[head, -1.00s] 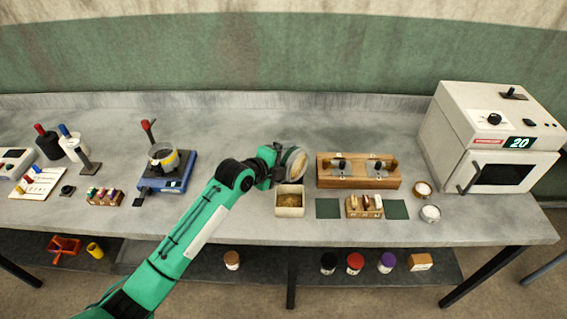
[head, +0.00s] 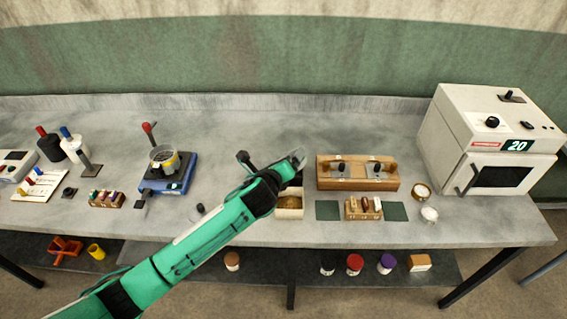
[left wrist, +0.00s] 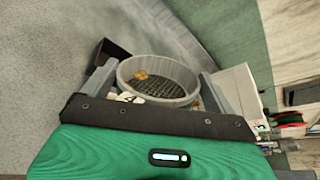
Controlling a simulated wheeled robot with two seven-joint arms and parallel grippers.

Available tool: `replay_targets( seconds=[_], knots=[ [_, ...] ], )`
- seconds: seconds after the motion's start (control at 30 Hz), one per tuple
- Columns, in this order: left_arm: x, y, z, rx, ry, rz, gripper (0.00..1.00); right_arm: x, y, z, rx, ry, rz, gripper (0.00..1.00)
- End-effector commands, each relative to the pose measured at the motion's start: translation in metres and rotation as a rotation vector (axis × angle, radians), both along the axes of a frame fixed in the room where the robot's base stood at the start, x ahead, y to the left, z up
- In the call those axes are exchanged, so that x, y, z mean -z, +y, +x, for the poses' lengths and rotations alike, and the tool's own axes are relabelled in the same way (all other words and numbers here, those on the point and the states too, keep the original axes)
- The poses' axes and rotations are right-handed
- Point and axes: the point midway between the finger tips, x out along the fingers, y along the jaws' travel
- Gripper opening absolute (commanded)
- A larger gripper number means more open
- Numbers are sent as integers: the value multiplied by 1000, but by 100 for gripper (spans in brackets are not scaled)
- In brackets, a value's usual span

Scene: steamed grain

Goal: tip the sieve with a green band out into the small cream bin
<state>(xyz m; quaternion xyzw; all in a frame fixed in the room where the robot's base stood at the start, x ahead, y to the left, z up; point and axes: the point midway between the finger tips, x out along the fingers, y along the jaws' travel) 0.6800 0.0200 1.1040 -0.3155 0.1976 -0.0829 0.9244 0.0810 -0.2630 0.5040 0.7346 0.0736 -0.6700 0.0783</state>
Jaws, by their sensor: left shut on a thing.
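My left gripper (head: 284,170) is shut on a grey sieve (head: 298,158) and holds it above the small cream bin (head: 289,214). In the left wrist view the sieve (left wrist: 160,98) sits between the two fingers. Its dark mesh is mostly bare, with a few tan grains near the far rim. No green band shows on it from here. The sieve is strongly tilted in the head view, where my arm hides most of it. The bin holds tan grain, and my wrist covers its back part. My right gripper is not in view.
A wooden rack (head: 357,172) stands just right of the bin, with a small block of vials (head: 363,210) in front. A white oven (head: 490,140) is at right.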

Motion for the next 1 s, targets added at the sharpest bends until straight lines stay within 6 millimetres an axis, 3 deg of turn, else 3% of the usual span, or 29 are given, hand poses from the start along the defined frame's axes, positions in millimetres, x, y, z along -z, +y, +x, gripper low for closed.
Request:
replay_targets(
  seconds=[0.37, 0.73, 1.0],
  knots=[
    [-3, 0, 0, 0, -149, 197, 27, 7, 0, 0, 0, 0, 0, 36],
    [-11, 0, 1, -2, -430, 566, 27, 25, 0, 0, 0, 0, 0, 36],
    [-14, 0, 0, -1, -464, 613, 27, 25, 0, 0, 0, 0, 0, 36]
  ],
)
